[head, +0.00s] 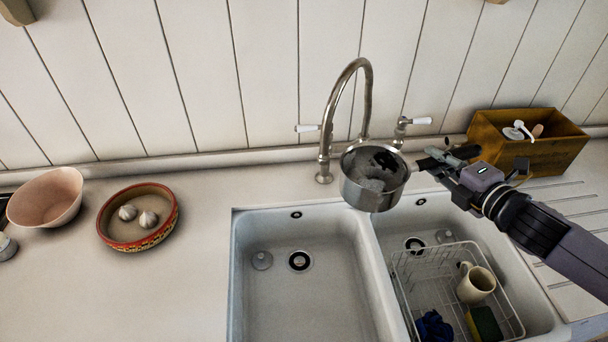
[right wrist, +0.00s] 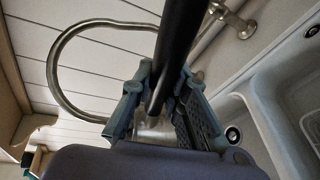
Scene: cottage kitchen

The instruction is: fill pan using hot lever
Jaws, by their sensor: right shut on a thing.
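The metal pan (head: 372,194) is held under the curved tap (head: 367,90), above the divider between the two sinks. Its inside shows light and dark patches; I cannot tell whether it holds water. My right gripper (head: 432,164) is shut on the pan's handle. In the right wrist view, the dark handle (right wrist: 178,50) runs between my fingers (right wrist: 158,95), with the tap's arch (right wrist: 62,55) behind. Two white-tipped levers flank the tap: the left lever (head: 308,128) and the right lever (head: 421,121). No hot mark is readable. My left gripper is out of view.
The left sink (head: 275,285) is empty. The right sink holds a wire rack (head: 408,275) with a mug (head: 474,284) and sponge. A wooden box (head: 545,152) stands at the back right. A red-rimmed dish (head: 140,240) and pink bowl (head: 45,197) stand left.

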